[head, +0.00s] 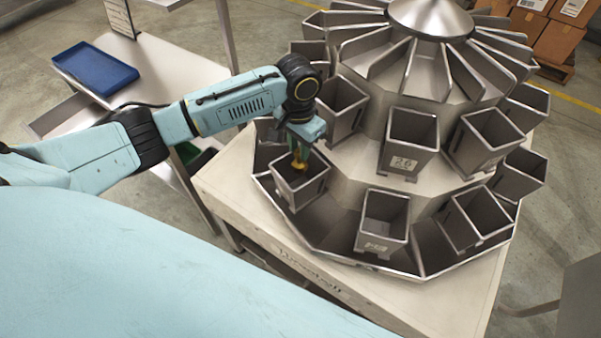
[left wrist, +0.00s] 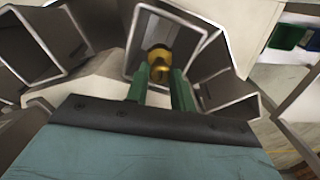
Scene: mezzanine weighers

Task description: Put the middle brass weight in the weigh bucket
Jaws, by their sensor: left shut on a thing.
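My left gripper (head: 298,158) reaches down from the left into the mouth of a grey metal weigh bucket (head: 303,193) on the lower ring. It is shut on a brass weight (head: 299,166), which is partly hidden by the fingers and the bucket. In the left wrist view the green fingers (left wrist: 161,88) hold the gold-coloured weight (left wrist: 158,62) within the outline of the square bucket (left wrist: 199,38). I cannot tell whether the weight touches the bucket floor. No other brass weights show. My right gripper is not in view.
More metal buckets (head: 382,222) stand around the weigher on two levels, under a cone top (head: 430,18). One upper bucket (head: 340,108) is close to my left wrist. A blue tray (head: 96,68) lies on the bench at the left.

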